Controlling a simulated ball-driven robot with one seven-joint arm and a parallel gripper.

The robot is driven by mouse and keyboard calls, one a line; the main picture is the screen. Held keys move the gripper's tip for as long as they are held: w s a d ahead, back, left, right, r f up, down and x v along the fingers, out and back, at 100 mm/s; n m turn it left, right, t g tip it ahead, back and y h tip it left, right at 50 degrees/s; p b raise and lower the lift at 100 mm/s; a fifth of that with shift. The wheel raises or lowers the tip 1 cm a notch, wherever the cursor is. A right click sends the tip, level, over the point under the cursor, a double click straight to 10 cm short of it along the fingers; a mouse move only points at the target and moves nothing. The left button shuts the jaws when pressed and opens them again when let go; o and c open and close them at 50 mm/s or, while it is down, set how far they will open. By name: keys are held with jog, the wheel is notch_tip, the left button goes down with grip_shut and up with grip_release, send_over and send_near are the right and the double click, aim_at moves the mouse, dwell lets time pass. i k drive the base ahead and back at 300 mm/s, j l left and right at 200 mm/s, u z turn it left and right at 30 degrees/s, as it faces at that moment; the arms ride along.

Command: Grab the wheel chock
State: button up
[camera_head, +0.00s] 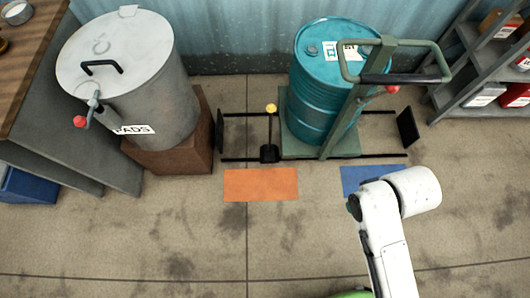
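The wheel chock (268,153) appears to be the small black block at the left side of the green cart. An upright dark rod with a yellow knob (271,108) rises from it. It sits between two black floor rails, close to the cart's left edge. My white arm reaches in from the lower right, to the right of the chock and well apart from it. My gripper's fingers do not show, so I cannot see whether they hold anything.
A teal drum (315,95) stands on the green cart (295,145), which has a tall handle. A grey tank (150,85) stands on a brown plinth (175,150) at left. Orange (260,184) and blue (362,177) floor patches lie in front. Shelves (465,75) stand at right. The front floor is clear.

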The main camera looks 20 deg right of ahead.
aim_at(269, 153)
jog(key=i+j, duration=0.7)
jog(key=j, duration=0.25)
jog(key=i+j, duration=0.7)
jog(key=j, duration=0.25)
